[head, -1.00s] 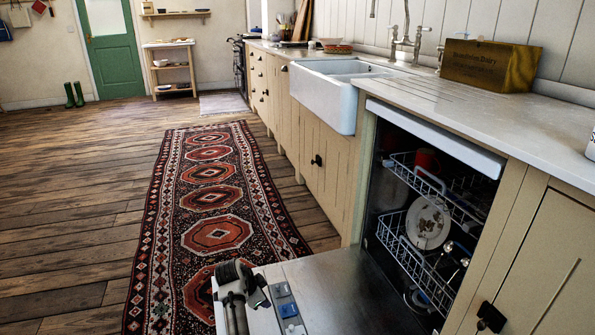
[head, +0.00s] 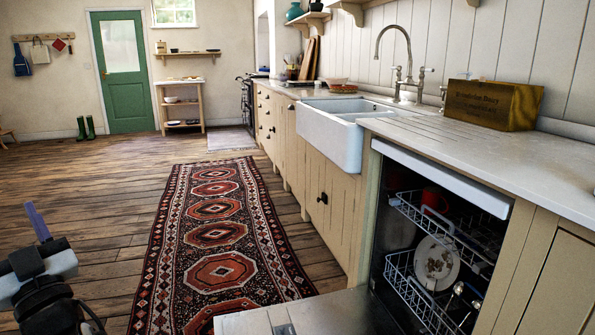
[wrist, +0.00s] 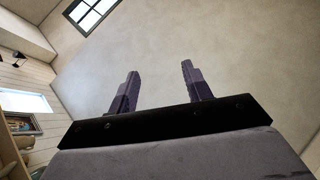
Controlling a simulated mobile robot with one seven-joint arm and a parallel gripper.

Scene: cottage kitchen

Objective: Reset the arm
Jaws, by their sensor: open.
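My gripper (wrist: 158,82) is open and empty in the wrist view, its two dark fingers apart against a plain pale wall or ceiling. In the head view my gripper (head: 37,220) shows at the lower left, raised with a bluish finger pointing up. It is left of the patterned rug and clear of the counter and dishwasher. The rest of my arm is mostly cut off by the picture edge.
The dishwasher (head: 440,165) stands open at the right, its door (head: 335,312) lowered, with a dirty plate (head: 437,263) in a rack. A wooden box (head: 492,105) stands on the counter. The rug (head: 215,235) and wooden floor (head: 95,185) are clear.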

